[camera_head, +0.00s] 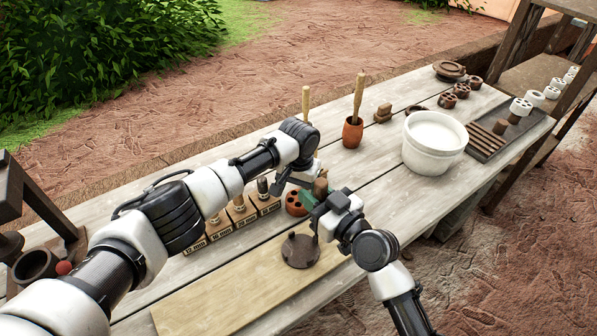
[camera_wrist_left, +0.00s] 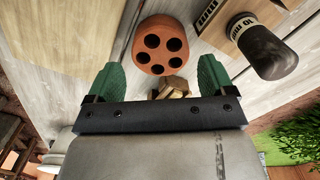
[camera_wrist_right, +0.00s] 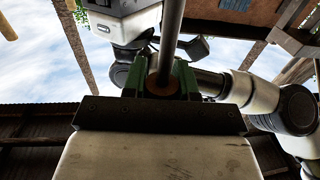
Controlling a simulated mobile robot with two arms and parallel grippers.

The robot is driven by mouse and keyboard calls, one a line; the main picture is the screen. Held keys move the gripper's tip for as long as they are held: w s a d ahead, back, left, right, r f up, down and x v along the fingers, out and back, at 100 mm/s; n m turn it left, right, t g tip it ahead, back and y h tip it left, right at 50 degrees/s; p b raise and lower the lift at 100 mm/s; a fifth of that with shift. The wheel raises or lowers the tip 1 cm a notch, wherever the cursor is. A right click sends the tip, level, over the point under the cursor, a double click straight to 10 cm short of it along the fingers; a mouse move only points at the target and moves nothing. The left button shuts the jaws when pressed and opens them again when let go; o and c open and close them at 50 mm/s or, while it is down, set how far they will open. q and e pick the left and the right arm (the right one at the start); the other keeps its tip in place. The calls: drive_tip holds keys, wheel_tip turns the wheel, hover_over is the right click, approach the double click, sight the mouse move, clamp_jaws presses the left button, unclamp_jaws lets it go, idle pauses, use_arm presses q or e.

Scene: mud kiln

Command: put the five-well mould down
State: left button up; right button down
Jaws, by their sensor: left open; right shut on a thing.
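The five-well mould (camera_head: 296,203), a round reddish-brown block with dark holes in its top, appears to rest on the table, right of the labelled blocks. In the left wrist view the mould (camera_wrist_left: 146,30) lies beyond the fingertips of my left gripper (camera_wrist_left: 161,66), which is open and not holding it. My right gripper (camera_head: 311,200) is close beside the mould in the head view. In the right wrist view my right gripper (camera_wrist_right: 160,75) is shut on a brown-ended piece (camera_wrist_right: 162,88); a grey rod shows above it. A small faceted wooden end (camera_wrist_left: 172,88) shows between the left fingers.
Labelled blocks with plugs (camera_head: 240,212) stand left of the mould. A dark knobbed disc (camera_head: 300,252) sits in front, by a pale board (camera_head: 235,300). A white bucket (camera_head: 433,145), a clay cup (camera_head: 352,133) and a slatted tray (camera_head: 487,143) stand farther right.

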sight(299, 203)
use_arm(q)
drive_tip(key=shift+o, duration=0.3)
wheel_tip(299, 203, up, 6)
drive_tip(key=shift+r, duration=0.2)
drive_tip(key=shift+s+d+f+m+t+h, duration=0.1)
drive_tip(key=shift+s+f+m+t+h, duration=0.15)
drive_tip(key=shift+s+m+h, duration=0.2)
drive_tip(key=shift+s+d+f+m+t+h, duration=0.15)
drive_tip(key=shift+s+f+m+h, duration=0.15)
drive_tip(key=shift+m, duration=0.25)
drive_tip(key=f+m, duration=0.1)
drive_tip(key=f, duration=0.1)
drive_tip(key=a+f+t+h, duration=0.1)
drive_tip(key=f, duration=0.1)
drive_tip(key=a+f+m+t, duration=0.1)
drive_tip(key=shift+w+f+m+h, duration=0.2)
drive_tip(key=shift+f+m+h, duration=0.1)
drive_tip(key=shift+f, duration=0.1)
drive_tip(key=shift+x, duration=2.65)
drive_tip(key=shift+r, duration=0.1)
drive_tip(key=shift+c, duration=0.3)
